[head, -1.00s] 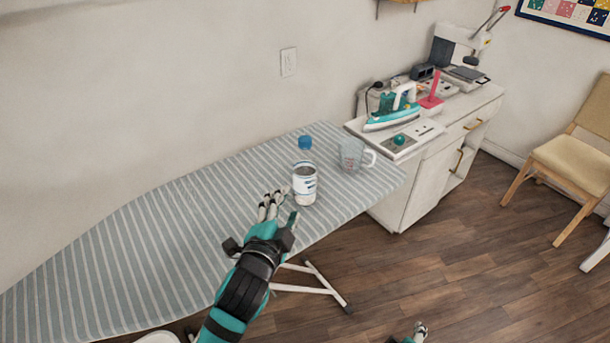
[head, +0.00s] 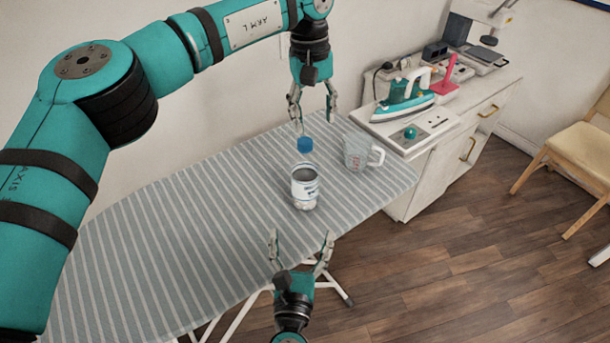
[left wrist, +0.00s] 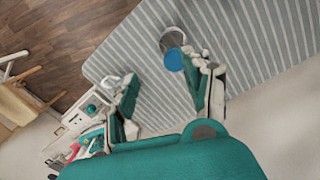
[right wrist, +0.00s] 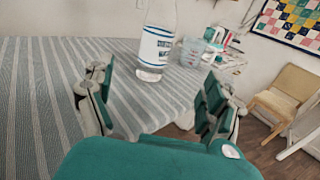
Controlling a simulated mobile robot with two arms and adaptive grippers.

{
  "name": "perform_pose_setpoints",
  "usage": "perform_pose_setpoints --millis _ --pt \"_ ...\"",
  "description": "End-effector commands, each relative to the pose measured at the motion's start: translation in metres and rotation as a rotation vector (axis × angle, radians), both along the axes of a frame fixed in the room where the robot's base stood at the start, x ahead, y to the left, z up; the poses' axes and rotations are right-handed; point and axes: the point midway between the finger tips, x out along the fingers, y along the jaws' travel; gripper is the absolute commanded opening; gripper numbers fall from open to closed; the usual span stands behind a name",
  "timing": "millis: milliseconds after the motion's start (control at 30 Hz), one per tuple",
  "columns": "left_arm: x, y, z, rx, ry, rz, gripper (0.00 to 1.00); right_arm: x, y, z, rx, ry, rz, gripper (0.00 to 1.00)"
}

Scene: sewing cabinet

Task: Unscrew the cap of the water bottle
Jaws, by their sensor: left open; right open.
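The water bottle (head: 305,190) stands upright on the striped ironing board, clear with a white and blue label and a blue cap (head: 305,145). My left gripper (head: 315,112) is open, pointing down just above the cap and apart from it. In the left wrist view the cap (left wrist: 173,60) shows beside one finger. My right gripper (head: 301,240) is open and empty, in front of the bottle on the near side. In the right wrist view the bottle (right wrist: 156,45) stands ahead, beyond the fingertips; its cap is out of that frame.
A clear measuring cup (head: 360,152) stands on the ironing board (head: 190,230), close to the right of the bottle. A white cabinet (head: 440,160) behind it holds a teal iron (head: 405,98) and other tools. The board's left part is clear. A chair (head: 565,150) stands far right.

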Motion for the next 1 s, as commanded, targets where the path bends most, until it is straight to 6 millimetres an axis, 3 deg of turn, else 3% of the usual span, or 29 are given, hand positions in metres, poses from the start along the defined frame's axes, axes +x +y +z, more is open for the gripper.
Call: perform_pose_setpoints --millis 100,267,1000 --pt "0.006 0.017 0.014 0.063 -0.018 -0.005 0.50 0.001 0.007 0.003 -0.041 -0.015 0.017 0.88" --pt "0.006 0.020 0.015 0.073 -0.017 -0.006 0.50 0.016 0.006 0.004 -0.051 -0.019 0.019 0.88" --pt "0.006 0.019 0.015 0.069 -0.016 -0.006 0.50 0.154 -0.005 0.003 -0.047 -0.017 0.018 0.88"
